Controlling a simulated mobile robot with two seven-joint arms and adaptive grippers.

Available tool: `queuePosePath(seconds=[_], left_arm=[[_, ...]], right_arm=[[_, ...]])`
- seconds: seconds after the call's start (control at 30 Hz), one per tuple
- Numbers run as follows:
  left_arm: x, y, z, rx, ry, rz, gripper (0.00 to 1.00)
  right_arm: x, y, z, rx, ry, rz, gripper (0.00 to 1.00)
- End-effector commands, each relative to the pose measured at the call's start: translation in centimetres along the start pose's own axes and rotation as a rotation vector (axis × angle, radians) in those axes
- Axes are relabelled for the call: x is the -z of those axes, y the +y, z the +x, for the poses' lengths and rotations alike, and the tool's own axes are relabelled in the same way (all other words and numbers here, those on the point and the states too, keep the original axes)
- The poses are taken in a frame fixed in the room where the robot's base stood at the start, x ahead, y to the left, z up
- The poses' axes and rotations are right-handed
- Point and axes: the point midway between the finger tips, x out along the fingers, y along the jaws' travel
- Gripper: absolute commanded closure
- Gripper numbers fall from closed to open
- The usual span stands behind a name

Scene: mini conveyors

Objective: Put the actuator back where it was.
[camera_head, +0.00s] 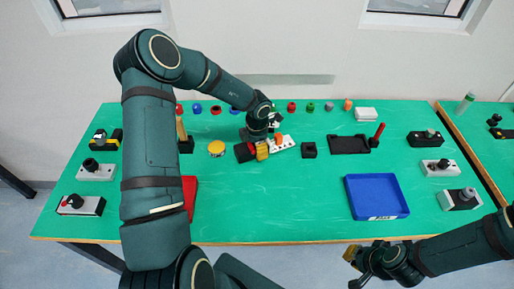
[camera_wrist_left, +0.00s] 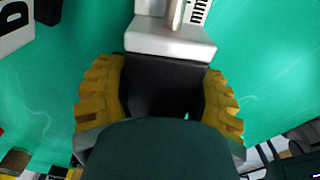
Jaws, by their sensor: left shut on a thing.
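My left gripper (camera_head: 262,150) is over the middle of the green table. In the left wrist view its yellow ridged fingers (camera_wrist_left: 160,105) are shut on the sides of a dark block with a white top part (camera_wrist_left: 170,42) and a metal rod. This looks like the actuator, but I cannot be sure. In the head view the arm and fingers hide most of it, and a white strip-like part (camera_head: 285,143) shows just right of the fingers. I cannot tell whether the block touches the table. My right gripper (camera_head: 354,268) is empty and apart-fingered off the table's front edge.
A blue tray (camera_head: 377,212) lies at front right, and a red tray (camera_head: 190,196) is partly behind my left arm. A black square holder (camera_head: 309,150) and a black tray (camera_head: 346,144) stand right of the gripper. Switch boxes line both sides. The front middle is clear.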

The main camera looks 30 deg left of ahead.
Motion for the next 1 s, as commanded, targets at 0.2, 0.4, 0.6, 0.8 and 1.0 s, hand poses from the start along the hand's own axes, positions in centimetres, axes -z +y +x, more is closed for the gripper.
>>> queuePosePath(seconds=[0.2, 0.4, 0.6, 0.8, 1.0], left_arm=[[-0.1, 0.0, -0.1, -0.001, -0.001, 0.0, 0.86], [-0.1, 0.0, 0.1, 0.0, -0.001, 0.0, 0.86], [-0.1, 0.0, 0.4, 0.0, -0.002, -0.001, 0.86], [-0.1, 0.0, 0.8, -0.001, -0.002, -0.001, 0.86], [-0.1, 0.0, 1.1, -0.001, -0.001, 0.0, 0.86]], right_arm=[[0.0, 0.0, -0.1, 0.0, 0.0, -0.001, 1.0], [0.0, 0.0, -0.1, 0.0, 0.0, -0.001, 1.0], [0.0, 0.0, -0.1, 0.001, 0.0, -0.001, 1.0], [0.0, 0.0, -0.1, 0.001, 0.0, -0.001, 1.0], [0.0, 0.0, -0.1, 0.001, 0.0, -0.001, 1.0]])
